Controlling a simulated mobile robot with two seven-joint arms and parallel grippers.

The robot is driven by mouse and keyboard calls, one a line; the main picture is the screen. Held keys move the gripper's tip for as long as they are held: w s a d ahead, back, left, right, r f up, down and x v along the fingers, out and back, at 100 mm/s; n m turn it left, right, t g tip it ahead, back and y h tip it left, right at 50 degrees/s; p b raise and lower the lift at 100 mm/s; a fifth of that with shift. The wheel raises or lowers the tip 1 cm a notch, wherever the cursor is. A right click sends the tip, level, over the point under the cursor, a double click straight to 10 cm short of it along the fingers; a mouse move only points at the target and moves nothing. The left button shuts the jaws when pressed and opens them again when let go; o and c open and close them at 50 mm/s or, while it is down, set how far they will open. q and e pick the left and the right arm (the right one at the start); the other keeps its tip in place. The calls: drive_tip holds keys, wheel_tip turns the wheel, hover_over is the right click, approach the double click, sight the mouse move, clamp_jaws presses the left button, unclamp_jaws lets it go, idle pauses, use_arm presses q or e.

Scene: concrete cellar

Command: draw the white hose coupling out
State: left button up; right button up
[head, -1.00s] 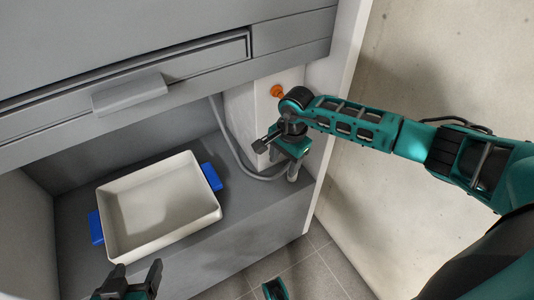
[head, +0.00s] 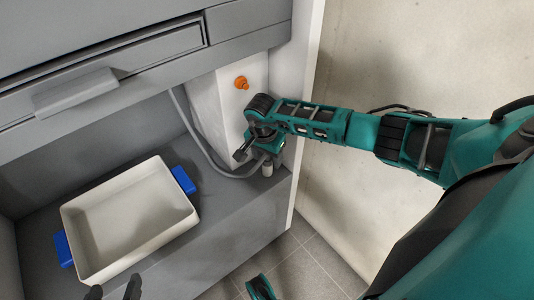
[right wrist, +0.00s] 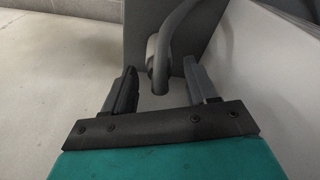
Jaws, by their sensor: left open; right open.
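The grey hose (head: 200,145) hangs beside a white box and curves along the grey ledge to my right gripper (head: 250,152). A small pale cylinder (head: 267,169), which looks like the white hose coupling, shows just below that gripper. In the right wrist view the bent hose (right wrist: 178,20) comes down between the open fingers of my right gripper (right wrist: 160,75), apart from both fingertips. A pale collar (right wrist: 152,48) shows by the hose there; I cannot tell whether it is the coupling. My left gripper (head: 114,291) is open and empty at the bottom edge, partly cut off.
A white tray (head: 82,262) with blue handles sits on the grey ledge (head: 235,205) at left. The white box (head: 215,105) carries an orange knob (head: 241,82). A grey drawer front (head: 110,65) overhangs the ledge. A pale side panel (head: 305,110) stands right of the gripper.

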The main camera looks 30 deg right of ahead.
drive_tip(key=shift+c, duration=0.3)
clamp_jaws()
idle(0.5)
